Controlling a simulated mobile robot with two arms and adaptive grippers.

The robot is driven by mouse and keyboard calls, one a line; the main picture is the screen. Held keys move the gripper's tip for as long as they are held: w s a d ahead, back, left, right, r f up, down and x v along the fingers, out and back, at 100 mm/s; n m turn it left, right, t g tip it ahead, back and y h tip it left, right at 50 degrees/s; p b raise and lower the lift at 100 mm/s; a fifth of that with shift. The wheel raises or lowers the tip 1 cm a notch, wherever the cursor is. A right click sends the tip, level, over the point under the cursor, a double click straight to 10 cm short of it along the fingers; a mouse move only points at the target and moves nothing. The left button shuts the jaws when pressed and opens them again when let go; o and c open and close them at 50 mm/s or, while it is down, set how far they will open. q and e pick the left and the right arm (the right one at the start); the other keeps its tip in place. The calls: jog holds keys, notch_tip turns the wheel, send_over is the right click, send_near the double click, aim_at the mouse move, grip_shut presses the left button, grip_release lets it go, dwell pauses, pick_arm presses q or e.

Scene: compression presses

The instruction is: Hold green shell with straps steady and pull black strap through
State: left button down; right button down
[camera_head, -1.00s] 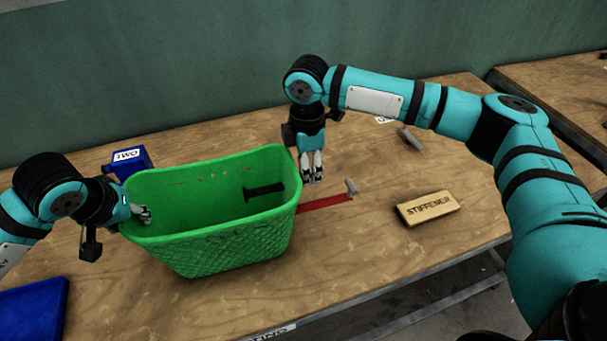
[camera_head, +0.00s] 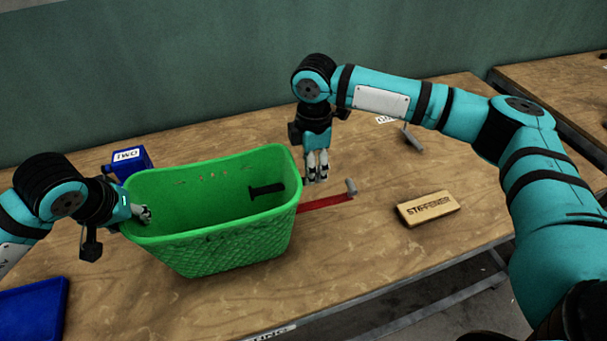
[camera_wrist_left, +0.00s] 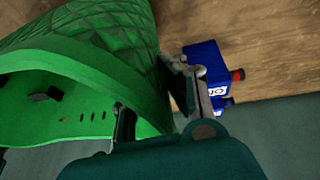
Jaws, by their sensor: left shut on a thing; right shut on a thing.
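The green shell (camera_head: 215,245), an open basket shape with lattice walls, stands on the table. My left gripper (camera_head: 143,213) is shut on its left rim; the left wrist view also shows the fingers on the green wall (camera_wrist_left: 75,35). The black strap (camera_head: 266,190) shows inside the shell at its right wall. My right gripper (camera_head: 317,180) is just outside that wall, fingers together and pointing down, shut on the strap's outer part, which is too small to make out.
Another blue bin (camera_head: 35,310) is at the lower left. A wooden STIFFENER block (camera_head: 428,209) lies to the right, with free table around it.

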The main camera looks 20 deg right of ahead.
pick_arm(q)
jog(key=shift+a, duration=0.1)
pick_arm(e)
jog(key=d, duration=0.6)
dwell(1.2)
jog(key=c, duration=0.9)
grip_release()
jog(key=shift+s, duration=0.15)
notch_tip(320, 180, up, 12)
pick_arm(q)
jog(key=c, duration=1.4)
grip_release()
